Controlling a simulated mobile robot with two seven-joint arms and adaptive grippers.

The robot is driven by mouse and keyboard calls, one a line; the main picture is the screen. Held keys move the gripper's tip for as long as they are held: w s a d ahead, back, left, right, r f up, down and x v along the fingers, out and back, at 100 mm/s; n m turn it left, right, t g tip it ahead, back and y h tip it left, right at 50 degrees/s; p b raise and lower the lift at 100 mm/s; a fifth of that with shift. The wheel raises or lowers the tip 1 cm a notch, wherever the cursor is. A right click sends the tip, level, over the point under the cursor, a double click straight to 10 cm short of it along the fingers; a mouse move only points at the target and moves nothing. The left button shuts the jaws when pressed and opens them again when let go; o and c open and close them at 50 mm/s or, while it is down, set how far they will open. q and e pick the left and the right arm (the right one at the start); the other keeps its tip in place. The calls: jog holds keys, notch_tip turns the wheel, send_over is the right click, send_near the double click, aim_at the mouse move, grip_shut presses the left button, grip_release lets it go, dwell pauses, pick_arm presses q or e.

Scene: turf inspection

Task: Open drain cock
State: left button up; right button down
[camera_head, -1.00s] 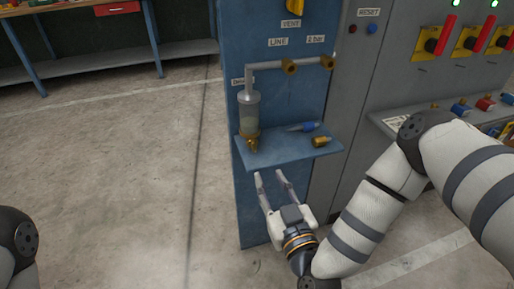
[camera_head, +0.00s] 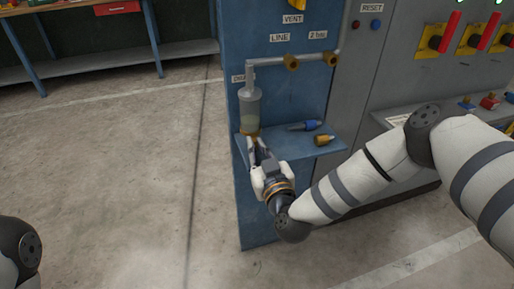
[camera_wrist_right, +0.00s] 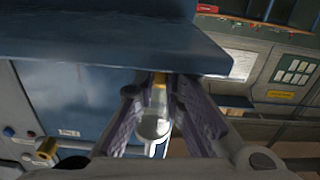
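The clear filter bowl (camera_head: 250,108) hangs on the blue panel under a grey pipe, with a brass band (camera_head: 249,131) at its lower end. The drain cock at its bottom is mostly hidden behind my right gripper (camera_head: 256,146). This gripper is at the shelf's left end, just below the bowl. In the right wrist view the fingers of the right gripper (camera_wrist_right: 160,88) stand apart, with the clear bowl (camera_wrist_right: 152,125) and a brass part (camera_wrist_right: 159,79) between them. I cannot tell whether they touch. My left gripper is out of view.
The blue shelf (camera_head: 318,150) carries a blue-tipped fitting (camera_head: 305,126) and a brass fitting (camera_head: 323,140) right of the gripper. Two brass pipe fittings sit above. A grey cabinet (camera_head: 395,75) with red-handled switches stands right. Open floor (camera_head: 120,170) lies left.

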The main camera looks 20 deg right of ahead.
jog(key=shift+m, duration=0.6)
jog(key=c, duration=1.7)
grip_release()
jog(key=shift+s, duration=0.1)
jog(key=s, duration=1.2)
jog(key=shift+d, duration=0.25)
